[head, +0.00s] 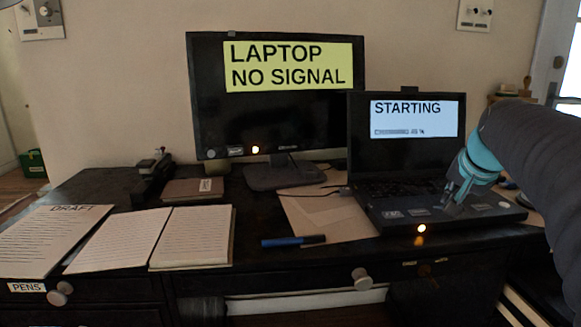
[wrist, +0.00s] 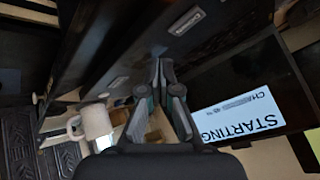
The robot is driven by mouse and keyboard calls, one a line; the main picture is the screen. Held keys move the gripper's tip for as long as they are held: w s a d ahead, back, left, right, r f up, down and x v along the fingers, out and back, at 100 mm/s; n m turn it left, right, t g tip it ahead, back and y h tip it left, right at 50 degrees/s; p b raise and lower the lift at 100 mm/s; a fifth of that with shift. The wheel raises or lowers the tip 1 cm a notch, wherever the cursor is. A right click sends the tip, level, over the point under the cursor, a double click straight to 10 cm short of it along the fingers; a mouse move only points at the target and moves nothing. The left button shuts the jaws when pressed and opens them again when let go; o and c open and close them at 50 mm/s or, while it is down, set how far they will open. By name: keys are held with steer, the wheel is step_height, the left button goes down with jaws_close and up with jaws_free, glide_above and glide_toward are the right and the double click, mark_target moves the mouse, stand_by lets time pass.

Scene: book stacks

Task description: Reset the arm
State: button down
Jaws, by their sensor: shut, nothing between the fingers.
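My arm (head: 535,150) comes in from the right in the head view. My gripper (head: 449,203) is over the keyboard side of the black laptop (head: 400,214), in front of its screen. In the wrist view my gripper (wrist: 160,66) has its fingertips together with nothing between them. Whether it touches the laptop I cannot tell. The laptop is open and its screen (head: 416,119) reads "STARTING" with a progress bar. The same screen shows tilted in the wrist view (wrist: 240,115).
A monitor (head: 240,120) reading "LAPTOP NO SIGNAL" stands left of the laptop. A blue marker (head: 293,241), an open notebook (head: 190,238), a "DRAFT" sheet (head: 50,240) and a stapler-like black object (head: 152,178) lie on the dark desk (head: 250,220). A white mug (wrist: 92,124) shows in the wrist view.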

steer(key=s+a+f+n+g, duration=0.1)
steer(key=s+a+f+n, duration=0.3)
steer(key=s+a+f, duration=0.4)
steer(key=s+a+f+n+g+y, duration=0.1)
steer(key=s+a+f+n, duration=0.3)
steer(key=s+a+f, duration=0.5)
steer(key=s+a, duration=0.1)
steer(key=s, duration=0.5)
steer(key=shift+a, duration=0.2)
